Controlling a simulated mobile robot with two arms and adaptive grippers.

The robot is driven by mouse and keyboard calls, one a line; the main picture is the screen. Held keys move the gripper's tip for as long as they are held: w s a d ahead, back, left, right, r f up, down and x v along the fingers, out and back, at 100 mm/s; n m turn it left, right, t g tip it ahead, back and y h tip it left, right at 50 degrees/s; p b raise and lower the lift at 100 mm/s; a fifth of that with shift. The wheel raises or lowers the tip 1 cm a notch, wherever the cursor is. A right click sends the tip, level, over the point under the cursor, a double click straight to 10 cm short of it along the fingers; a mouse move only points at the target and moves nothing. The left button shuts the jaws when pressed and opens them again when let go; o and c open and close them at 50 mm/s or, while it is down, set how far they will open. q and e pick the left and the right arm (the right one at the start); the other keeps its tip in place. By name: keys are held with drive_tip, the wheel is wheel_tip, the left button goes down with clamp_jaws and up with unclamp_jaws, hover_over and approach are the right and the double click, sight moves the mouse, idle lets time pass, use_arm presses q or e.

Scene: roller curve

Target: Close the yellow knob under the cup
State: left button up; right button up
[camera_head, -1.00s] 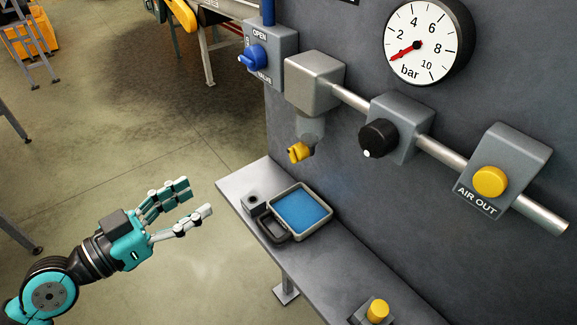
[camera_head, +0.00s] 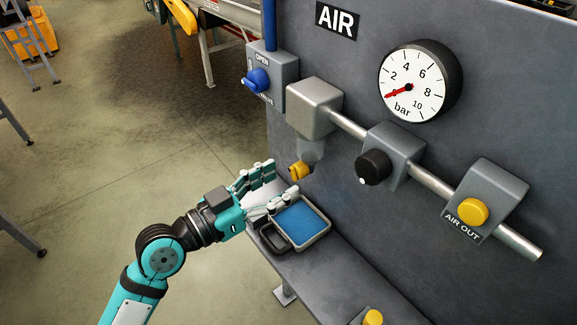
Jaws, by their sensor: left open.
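The yellow knob (camera_head: 299,171) hangs under the clear cup (camera_head: 311,150), which sits below a grey metal block (camera_head: 314,107) on the wall panel. My left gripper (camera_head: 283,183) is open, with its fingers pointing right toward the knob. Its fingertips show just left of and below the knob, and a small gap seems to part them. I cannot tell their exact depth apart. My right gripper is not in view.
A shelf (camera_head: 350,275) below carries a tray with a blue pad (camera_head: 300,226) and a yellow button (camera_head: 373,317). The panel holds a blue valve (camera_head: 257,80), a black knob (camera_head: 374,167), a gauge (camera_head: 412,85) and a yellow AIR OUT button (camera_head: 473,212).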

sight(291, 175)
use_arm(q)
drive_tip(key=shift+p+x, duration=0.3)
drive_tip(key=shift+x, duration=1.3)
